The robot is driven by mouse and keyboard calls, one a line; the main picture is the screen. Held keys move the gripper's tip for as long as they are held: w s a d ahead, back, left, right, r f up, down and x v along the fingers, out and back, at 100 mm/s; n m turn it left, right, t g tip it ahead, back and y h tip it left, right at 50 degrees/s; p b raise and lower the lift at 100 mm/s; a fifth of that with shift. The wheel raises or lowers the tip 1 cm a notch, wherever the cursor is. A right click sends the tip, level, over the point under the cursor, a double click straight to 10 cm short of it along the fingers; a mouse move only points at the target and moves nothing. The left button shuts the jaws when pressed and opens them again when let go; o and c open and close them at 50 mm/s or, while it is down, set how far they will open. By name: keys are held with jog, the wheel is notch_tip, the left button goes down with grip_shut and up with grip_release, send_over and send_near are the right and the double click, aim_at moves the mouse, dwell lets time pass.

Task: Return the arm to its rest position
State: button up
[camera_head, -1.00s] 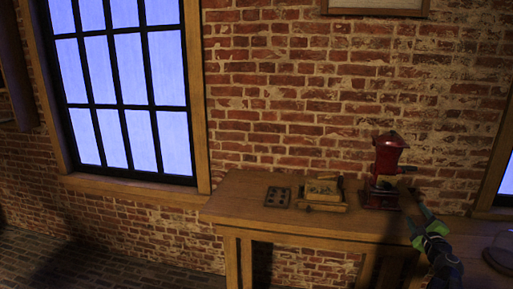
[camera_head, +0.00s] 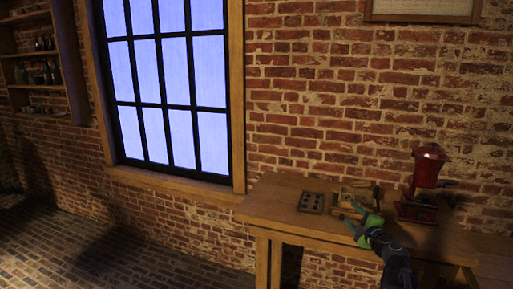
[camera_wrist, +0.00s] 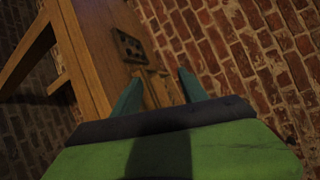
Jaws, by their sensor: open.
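My gripper (camera_head: 356,221) is at the lower right of the head view, in front of the wooden table. It is green with teal fingers, and its fingers are spread with nothing seen between them. In the wrist view its two fingers (camera_wrist: 158,92) point toward the tabletop. My dark arm runs from the gripper down to the bottom edge of the head view. The arm partly covers the table's front, and the fingers overlap the small wooden block piece on the table in the head view. I cannot tell how far the fingers are from it.
The wooden table (camera_head: 270,205) stands against the brick wall. On it are a dark plate with holes (camera_head: 311,203), a small wooden block piece (camera_head: 358,195) and a red mill-like device (camera_head: 427,183). A shelf (camera_head: 40,55) with jars hangs at far left. The brick floor (camera_head: 150,255) at left is clear.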

jog(key=s+a+f+n+g+y+p, duration=0.1)
jog(key=s+a+f+n+g, duration=0.2)
jog(key=a, duration=0.6)
jog(key=s+a+f+n+g+y, duration=0.1)
jog(key=a+f+n+g+y, duration=0.15)
jog(key=a+n, duration=0.5)
jog(key=s+a+f+n+g+y+p, duration=0.1)
jog(key=s+a+f+n+g, duration=0.2)
jog(key=a, duration=0.8)
jog(key=s+d+f+n+g+h, duration=0.3)
jog(key=s+f+g, duration=0.1)
jog(key=s, duration=0.3)
jog(key=s+d+f+n+g+h, duration=0.3)
jog(key=s+d+f+g+h, duration=0.1)
jog(key=s, duration=0.3)
jog(key=shift+s+d+f, duration=0.25)
jog(key=shift+s+f, duration=0.05)
jog(key=shift+f, duration=0.55)
jog(key=shift+n, duration=0.25)
